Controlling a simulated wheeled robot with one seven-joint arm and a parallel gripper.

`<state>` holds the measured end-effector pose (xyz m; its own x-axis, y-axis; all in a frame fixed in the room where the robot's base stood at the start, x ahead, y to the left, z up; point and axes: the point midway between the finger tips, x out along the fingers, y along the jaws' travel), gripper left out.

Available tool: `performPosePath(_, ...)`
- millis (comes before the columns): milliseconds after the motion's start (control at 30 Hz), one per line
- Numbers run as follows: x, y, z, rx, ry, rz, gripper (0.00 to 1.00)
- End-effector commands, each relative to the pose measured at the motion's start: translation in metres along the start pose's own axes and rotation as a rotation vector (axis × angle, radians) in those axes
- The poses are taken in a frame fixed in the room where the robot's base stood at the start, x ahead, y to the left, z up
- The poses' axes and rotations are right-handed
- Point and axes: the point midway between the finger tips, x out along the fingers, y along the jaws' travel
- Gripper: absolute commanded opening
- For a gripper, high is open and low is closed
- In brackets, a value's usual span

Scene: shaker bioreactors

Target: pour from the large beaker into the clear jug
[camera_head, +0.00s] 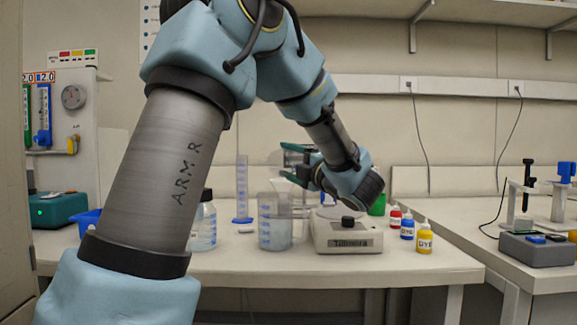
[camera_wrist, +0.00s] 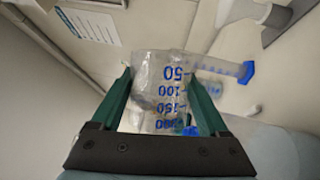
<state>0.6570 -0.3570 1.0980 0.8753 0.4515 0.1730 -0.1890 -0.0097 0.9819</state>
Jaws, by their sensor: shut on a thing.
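My gripper (camera_head: 294,164) is above the middle of the bench, its green fingers pointing left. In the wrist view the fingers (camera_wrist: 160,100) are closed on both sides of a clear beaker (camera_wrist: 155,80) with blue graduation marks. In the head view the held beaker is faint and mostly hidden by the fingers; I cannot tell its tilt or contents well. A clear jug (camera_head: 274,230) with blue marks stands upright on the bench just below and left of the gripper. It has pale liquid in it. A whitish shape (camera_head: 287,184) shows between gripper and jug; I cannot tell if it is a stream.
A measuring cylinder (camera_head: 242,190) and a bottle (camera_head: 203,225) stand left of the jug. A balance (camera_head: 345,235) is close on its right, then red, blue and yellow dye bottles (camera_head: 425,240). The bench front is clear. A side bench (camera_head: 500,262) holds a grey device (camera_head: 537,249).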

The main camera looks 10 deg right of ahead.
Motion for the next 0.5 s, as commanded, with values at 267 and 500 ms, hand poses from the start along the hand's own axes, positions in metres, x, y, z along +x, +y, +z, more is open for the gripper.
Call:
performPosePath(267,-0.0005,-0.0005,-0.0008,-0.021,0.003,0.009,0.05)
performPosePath(500,-0.0006,0.0007,-0.0015,-0.039,0.006,0.017,0.05)
